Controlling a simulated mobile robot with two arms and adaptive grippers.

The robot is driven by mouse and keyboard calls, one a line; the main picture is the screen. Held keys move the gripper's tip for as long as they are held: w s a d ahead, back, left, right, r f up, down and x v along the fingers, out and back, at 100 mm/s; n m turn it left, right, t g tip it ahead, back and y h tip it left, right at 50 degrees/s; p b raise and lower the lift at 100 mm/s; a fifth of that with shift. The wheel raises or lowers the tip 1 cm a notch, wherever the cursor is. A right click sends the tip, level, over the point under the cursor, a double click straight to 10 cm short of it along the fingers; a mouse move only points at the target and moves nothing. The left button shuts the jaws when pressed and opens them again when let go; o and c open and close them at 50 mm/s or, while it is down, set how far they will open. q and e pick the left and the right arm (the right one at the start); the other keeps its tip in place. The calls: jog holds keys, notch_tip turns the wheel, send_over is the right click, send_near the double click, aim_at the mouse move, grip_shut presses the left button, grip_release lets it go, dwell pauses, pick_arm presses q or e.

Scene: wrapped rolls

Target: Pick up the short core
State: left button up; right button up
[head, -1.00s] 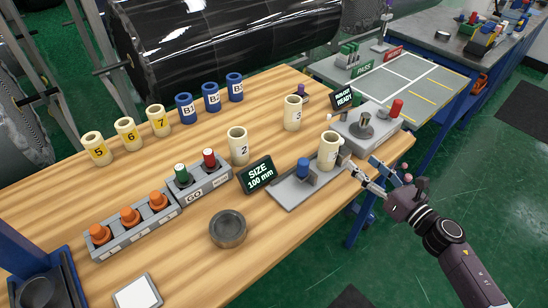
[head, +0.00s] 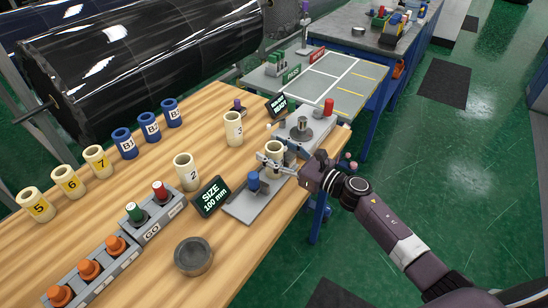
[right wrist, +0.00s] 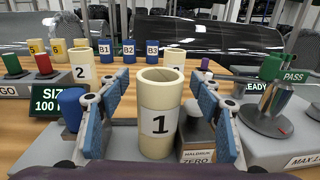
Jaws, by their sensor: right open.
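A cream core labelled 1 (right wrist: 159,122) stands upright on the grey gauge plate (head: 241,210); its top also shows in the head view (head: 274,148). My right gripper (head: 273,163) is open, with its blue-padded fingers on both sides of core 1 in the right wrist view (right wrist: 157,112). Gaps show between the pads and the core. Similar cream cores 2 (head: 187,172) and 3 (head: 233,129) stand on the wooden table. I cannot tell by eye which core is the short one. My left gripper is not in view.
Beside core 1 are a blue knob (head: 253,182), a size sign reading 100 mm (head: 211,196) and a gauge with a red knob (head: 329,107). Yellow-labelled cores (head: 66,180) and blue cores (head: 149,127) line the table's back. A dark round dish (head: 193,256) sits in front.

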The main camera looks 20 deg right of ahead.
jog(key=shift+c, duration=0.2)
jog(key=c, duration=1.3)
